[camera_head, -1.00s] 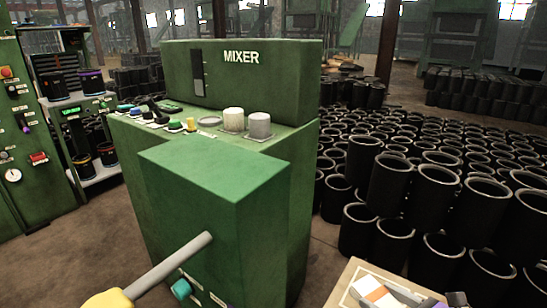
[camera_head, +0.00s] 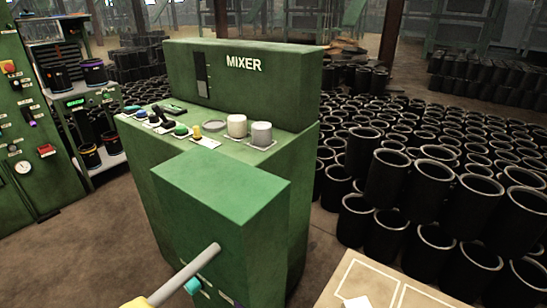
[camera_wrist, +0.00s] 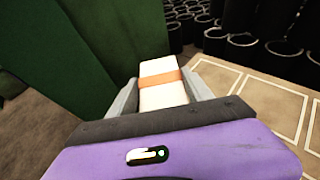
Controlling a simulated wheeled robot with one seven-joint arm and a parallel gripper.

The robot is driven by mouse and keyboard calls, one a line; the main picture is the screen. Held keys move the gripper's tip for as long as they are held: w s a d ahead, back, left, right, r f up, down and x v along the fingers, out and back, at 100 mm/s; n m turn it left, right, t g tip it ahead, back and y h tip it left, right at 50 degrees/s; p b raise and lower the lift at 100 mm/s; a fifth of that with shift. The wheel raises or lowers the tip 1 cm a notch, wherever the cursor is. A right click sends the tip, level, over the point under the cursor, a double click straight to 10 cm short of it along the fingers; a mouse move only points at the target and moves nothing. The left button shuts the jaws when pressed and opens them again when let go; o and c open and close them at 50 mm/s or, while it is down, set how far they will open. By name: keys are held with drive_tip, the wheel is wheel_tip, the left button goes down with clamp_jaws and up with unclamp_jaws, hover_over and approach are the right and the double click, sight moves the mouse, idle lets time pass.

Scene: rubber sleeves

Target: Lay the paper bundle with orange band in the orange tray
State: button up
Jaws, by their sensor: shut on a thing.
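In the wrist view, the paper bundle (camera_wrist: 165,95) is a white block with an orange band around its middle. My gripper (camera_wrist: 162,88) has its two grey fingers on either side of the bundle and is shut on it. The near end of the bundle is hidden behind my purple gripper body. In the head view my gripper is not visible; a small white patch (camera_head: 357,302) shows at the bottom edge, too cut off to tell what it is. The orange tray is not in view in either frame.
A tan tabletop with white outlined rectangles (camera_head: 375,276) lies at the lower right, its marked areas bare in the wrist view. The green mixer (camera_head: 235,200) with a grey lever stands left of it. Stacked black sleeves (camera_head: 430,190) fill the floor behind.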

drive_tip(key=shift+m+h, duration=0.7)
drive_tip(key=shift+h, duration=0.1)
drive_tip(key=s+r+p, duration=0.1)
drive_tip(key=p, duration=0.2)
drive_tip(key=s+r+p, duration=0.1)
drive_tip(key=r+p, duration=0.1)
drive_tip(key=p, duration=0.2)
drive_tip(key=shift+s+a+r, duration=0.15)
drive_tip(key=shift+s+r, duration=0.1)
drive_tip(key=shift+s, duration=0.1)
drive_tip(key=s+r+p, duration=0.1)
drive_tip(key=p, duration=0.2)
drive_tip(key=shift+a+m+h, duration=0.3)
drive_tip(key=shift+a+h, duration=0.05)
drive_tip(key=shift+h, duration=0.05)
drive_tip(key=shift+s+a+p, duration=0.15)
drive_tip(key=shift+p, duration=0.15)
